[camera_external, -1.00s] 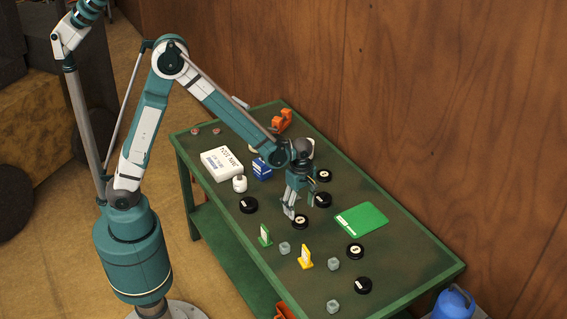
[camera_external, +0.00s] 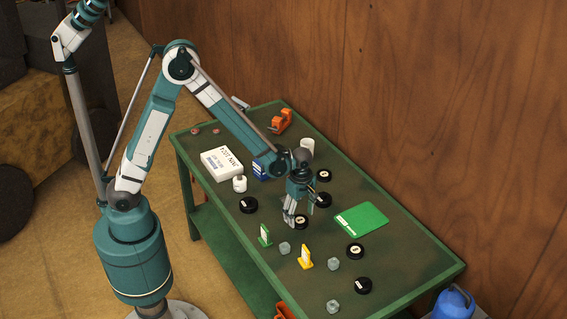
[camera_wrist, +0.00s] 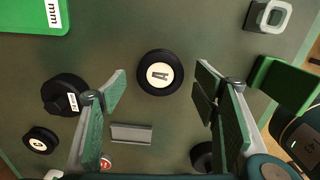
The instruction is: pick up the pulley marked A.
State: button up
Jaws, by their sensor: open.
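The pulley marked A (camera_wrist: 160,73) is a black disc with a white centre label bearing the letter A. In the wrist view it lies flat on the green table, between and just beyond my open fingers. In the external view a black pulley with a pale centre (camera_external: 301,222) lies at my fingertips and is partly covered by them; its letter is too small to read there. My gripper (camera_external: 291,222) points down over it, and its fingers (camera_wrist: 163,92) are spread and empty in the wrist view. I cannot tell whether a finger touches the pulley.
Other black pulleys lie around, one (camera_wrist: 40,140) at lower left and one (camera_external: 355,251) to the right. A green card (camera_external: 362,219), a green tag (camera_external: 265,235), a yellow tag (camera_external: 305,257) and grey nuts (camera_external: 333,264) are nearby. A white box (camera_external: 222,164) stands at left.

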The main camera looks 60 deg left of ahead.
aim_at(300, 219)
jog(key=shift+f, duration=1.2)
jog(key=c, duration=1.1)
jog(key=shift+r, duration=0.15)
notch_tip(300, 219, up, 10)
jog(key=p, duration=0.1)
